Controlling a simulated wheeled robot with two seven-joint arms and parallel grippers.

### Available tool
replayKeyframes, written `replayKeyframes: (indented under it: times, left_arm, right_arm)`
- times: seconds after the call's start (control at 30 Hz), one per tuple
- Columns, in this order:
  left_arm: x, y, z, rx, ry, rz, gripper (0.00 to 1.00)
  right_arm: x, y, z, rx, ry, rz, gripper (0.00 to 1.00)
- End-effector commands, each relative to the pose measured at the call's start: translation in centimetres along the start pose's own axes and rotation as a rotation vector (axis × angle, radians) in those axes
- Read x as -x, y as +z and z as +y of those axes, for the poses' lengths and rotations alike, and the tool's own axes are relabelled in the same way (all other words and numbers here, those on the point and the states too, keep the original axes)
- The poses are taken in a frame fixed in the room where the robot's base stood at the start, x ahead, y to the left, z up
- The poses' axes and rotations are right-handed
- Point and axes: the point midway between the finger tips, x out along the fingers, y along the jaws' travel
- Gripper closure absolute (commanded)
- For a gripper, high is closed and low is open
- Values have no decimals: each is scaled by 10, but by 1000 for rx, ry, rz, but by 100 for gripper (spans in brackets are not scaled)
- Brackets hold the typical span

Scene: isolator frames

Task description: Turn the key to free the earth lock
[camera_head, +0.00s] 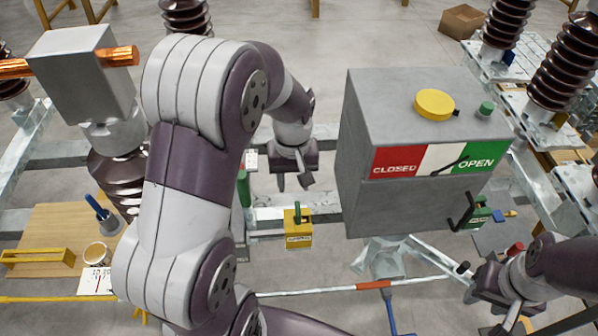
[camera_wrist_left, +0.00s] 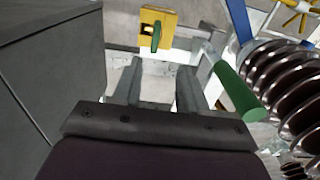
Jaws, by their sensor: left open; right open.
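The earth lock looks to be the yellow box (camera_head: 298,240) with a dark label, on the steel frame below the grey cabinet's left side. A green key (camera_head: 298,214) stands up from it. In the left wrist view the yellow lock (camera_wrist_left: 150,14) and its green key (camera_wrist_left: 156,38) lie beyond my fingertips. My left gripper (camera_head: 294,184) is open and empty, above and behind the lock in the head view, apart from the key. It also shows in the left wrist view (camera_wrist_left: 157,72). My right gripper (camera_head: 508,318) is open at the lower right, far from the lock.
The grey cabinet (camera_head: 420,210) with a CLOSED/OPEN plate stands right of my left gripper. A green bar (camera_wrist_left: 235,90) and a ribbed insulator (camera_wrist_left: 285,85) are close on the other side. A striped rod (camera_head: 320,291) crosses in front. A wooden board (camera_head: 45,225) lies at left.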

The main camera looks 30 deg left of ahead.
Motion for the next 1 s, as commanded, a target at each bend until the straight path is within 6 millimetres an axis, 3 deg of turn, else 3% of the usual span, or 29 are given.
replayKeyframes:
  times: [0.13,0.4,0.53,0.7,0.93,0.97,1.0]
  left_arm:
    - [-21,2,0,4,-2,-5,57]
    - [-86,1,0,2,-1,-3,57]
    - [-108,1,0,1,-1,-2,57]
    - [-122,0,0,1,1,2,57]
    - [-123,0,0,1,1,3,57]
    - [-123,0,0,1,1,3,64]
    - [-123,0,0,1,1,2,77]
  right_arm:
    - [8,-1,0,0,0,0,57]
    - [25,-3,0,0,0,0,57]
    - [29,-4,0,0,0,0,57]
    - [30,-4,0,0,0,0,57]
    - [30,-4,0,0,0,0,57]
    - [30,-4,0,0,0,0,57]
    - [30,-4,0,0,0,0,57]
